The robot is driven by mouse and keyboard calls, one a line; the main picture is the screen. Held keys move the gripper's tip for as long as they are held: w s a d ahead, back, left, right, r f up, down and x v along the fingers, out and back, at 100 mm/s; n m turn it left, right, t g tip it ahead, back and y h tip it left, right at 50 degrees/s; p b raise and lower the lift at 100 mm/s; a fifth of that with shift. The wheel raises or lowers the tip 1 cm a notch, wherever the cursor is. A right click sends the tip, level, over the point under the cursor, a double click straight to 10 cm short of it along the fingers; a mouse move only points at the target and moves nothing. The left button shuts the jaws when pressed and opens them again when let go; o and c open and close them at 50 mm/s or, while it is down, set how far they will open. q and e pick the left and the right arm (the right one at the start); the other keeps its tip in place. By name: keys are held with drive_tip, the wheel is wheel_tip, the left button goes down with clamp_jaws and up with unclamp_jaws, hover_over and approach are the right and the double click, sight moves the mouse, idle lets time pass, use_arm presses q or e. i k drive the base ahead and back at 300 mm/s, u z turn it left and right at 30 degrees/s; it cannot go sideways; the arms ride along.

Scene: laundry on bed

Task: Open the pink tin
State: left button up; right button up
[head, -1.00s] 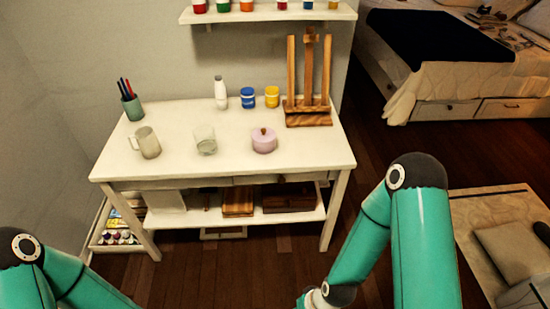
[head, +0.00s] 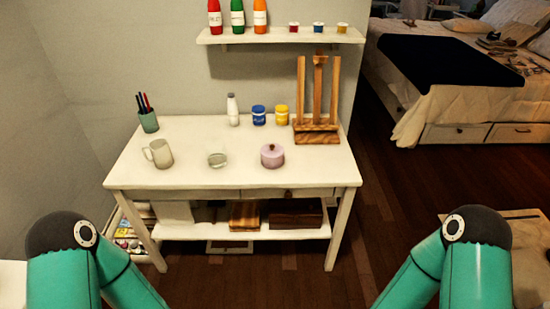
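The pink tin (head: 272,157) stands upright on the white table (head: 215,179), right of the middle and near the front half. A lid with a small brown knob sits on top of it. Both of my arms show at the bottom of the head view, the left one at the lower left and the right one at the lower right. Neither gripper is in the picture, so their state is hidden. No part of my arms touches the tin or the table.
A glass (head: 217,160) and a mug (head: 158,153) stand left of the tin. A pen cup (head: 148,121), white bottle (head: 233,109), blue jar (head: 259,115), yellow jar (head: 282,115) and wooden easel (head: 317,133) stand behind. A shelf (head: 280,38) hangs above. The table's front right is clear.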

sight(268, 164)
drive_tip(key=z, duration=0.05)
drive_tip(key=i, duration=1)
drive_tip(key=u, duration=0.05)
